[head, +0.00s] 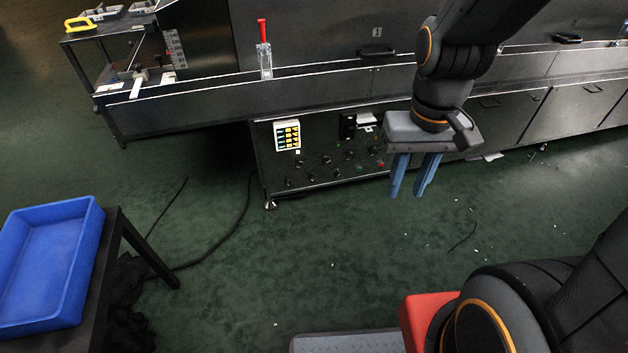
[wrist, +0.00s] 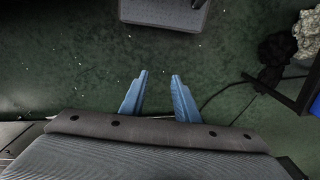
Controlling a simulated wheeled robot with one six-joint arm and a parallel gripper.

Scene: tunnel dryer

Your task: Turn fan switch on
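A control panel (head: 264,172) is on the front of the dark dryer, below its long ledge, in the head view. It carries several small dark knobs or switches (head: 326,159), a few small coloured buttons and a display with yellow bars (head: 287,135). I cannot tell which one is the fan switch, nor read any labels. My gripper (head: 407,194) hangs fingers down to the right of the panel, in front of the dryer. Its two blue fingers are apart with nothing between them. In the wrist view the gripper (wrist: 159,73) is above bare floor, and the panel is not seen.
A blue tray (head: 92,232) stands on a dark table at the left. Black cables (head: 225,237) lie on the green floor. The floor before the panel is mostly open.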

